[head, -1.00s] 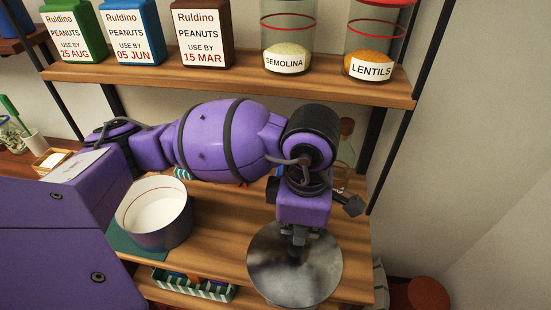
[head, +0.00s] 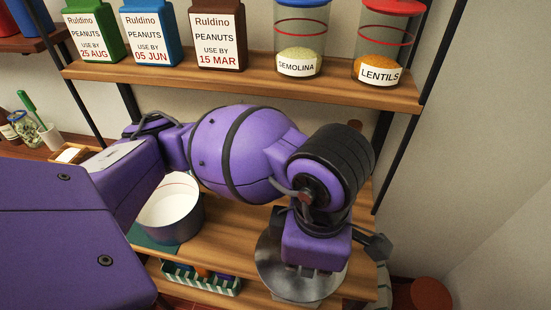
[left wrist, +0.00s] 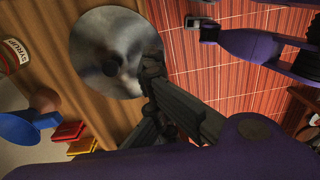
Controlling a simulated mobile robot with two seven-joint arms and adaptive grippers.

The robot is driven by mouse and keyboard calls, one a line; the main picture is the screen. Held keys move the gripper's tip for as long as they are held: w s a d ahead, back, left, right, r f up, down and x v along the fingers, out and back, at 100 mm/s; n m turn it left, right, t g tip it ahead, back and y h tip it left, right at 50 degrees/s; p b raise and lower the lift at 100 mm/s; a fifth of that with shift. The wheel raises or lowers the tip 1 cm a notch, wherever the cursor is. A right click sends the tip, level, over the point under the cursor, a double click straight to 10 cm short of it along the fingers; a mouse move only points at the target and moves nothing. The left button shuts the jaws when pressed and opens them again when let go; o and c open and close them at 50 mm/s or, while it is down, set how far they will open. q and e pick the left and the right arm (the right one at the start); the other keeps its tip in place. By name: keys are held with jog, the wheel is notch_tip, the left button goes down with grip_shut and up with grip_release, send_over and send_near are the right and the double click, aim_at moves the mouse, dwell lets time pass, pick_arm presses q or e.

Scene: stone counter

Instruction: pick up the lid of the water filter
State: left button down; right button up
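The lid is a round, shiny metal disc (head: 270,272) with a dark knob, low on the right end of the wooden shelf. My wrist covers much of it in the head view. It shows almost whole in the left wrist view (left wrist: 98,40), its knob bare. My left gripper (left wrist: 152,92) has its dark fingertips close by the lid's rim, beside the knob and not around it. Whether they touch the lid or are closed is unclear. An open round container, white inside (head: 170,207), stands left of the lid. My right gripper (left wrist: 204,26) shows small above red slatted flooring, away from the lid.
A striped box (head: 200,279) of colourful items sits on a lower level. Peanut tins (head: 217,45) and semolina (head: 299,50) and lentils jars (head: 378,55) stand on the upper shelf (head: 240,80). A black post (head: 402,115) rises on the right.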

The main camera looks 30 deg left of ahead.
pick_arm(q)
jog(key=c, duration=2.5)
grip_release()
jog(key=o, duration=1.1)
jog(key=shift+w, duration=0.1)
jog(key=o, duration=0.8)
jog(key=shift+o, duration=0.4)
